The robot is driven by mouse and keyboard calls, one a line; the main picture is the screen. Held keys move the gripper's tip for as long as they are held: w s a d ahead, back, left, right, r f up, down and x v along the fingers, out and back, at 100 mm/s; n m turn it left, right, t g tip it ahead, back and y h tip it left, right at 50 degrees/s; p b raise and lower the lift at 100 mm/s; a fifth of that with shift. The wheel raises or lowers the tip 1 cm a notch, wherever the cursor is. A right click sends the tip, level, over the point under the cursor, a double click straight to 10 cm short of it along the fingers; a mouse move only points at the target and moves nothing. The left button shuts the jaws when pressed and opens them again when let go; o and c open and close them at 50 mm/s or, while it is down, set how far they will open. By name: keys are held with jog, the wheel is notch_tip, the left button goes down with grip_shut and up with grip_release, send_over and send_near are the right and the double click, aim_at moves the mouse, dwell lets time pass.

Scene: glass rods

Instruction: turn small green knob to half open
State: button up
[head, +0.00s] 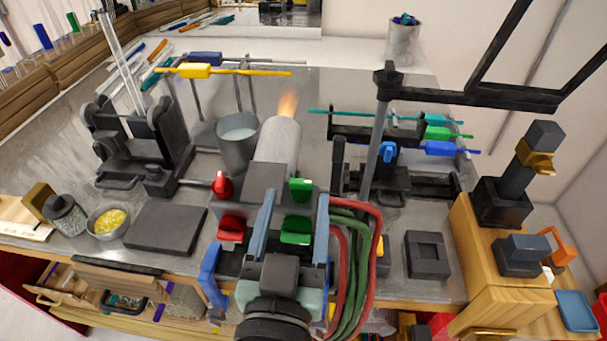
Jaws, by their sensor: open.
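The small green knob (301,187) sits on the upper right of the grey burner block (264,183). My gripper (296,197) is open, and its two blue-grey fingers point toward the burner. In the picture, the fingertips lie on either side of the small green knob, with gaps on both sides. I cannot tell whether the fingertips are level with it in depth. A larger green knob (296,230) sits below it, also between the fingers in this view. Part of the burner's front is hidden behind my gripper.
An orange flame (288,104) burns at the burner's mouth. A small red knob (222,185) and a larger red one (231,229) are on the left. Red and green hoses (362,240) curve close on the right. A grey cup (238,150) stands behind left.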

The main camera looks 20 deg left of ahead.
aim_at(300, 186)
jog(key=shift+b+x, duration=1.45)
jog(key=shift+x, duration=0.1)
jog(key=p+x, duration=0.1)
jog(key=x, duration=0.2)
jog(key=shift+w+p, duration=0.4)
jog(key=shift+w+a, duration=0.25)
jog(key=shift+w, duration=0.4)
grip_shut()
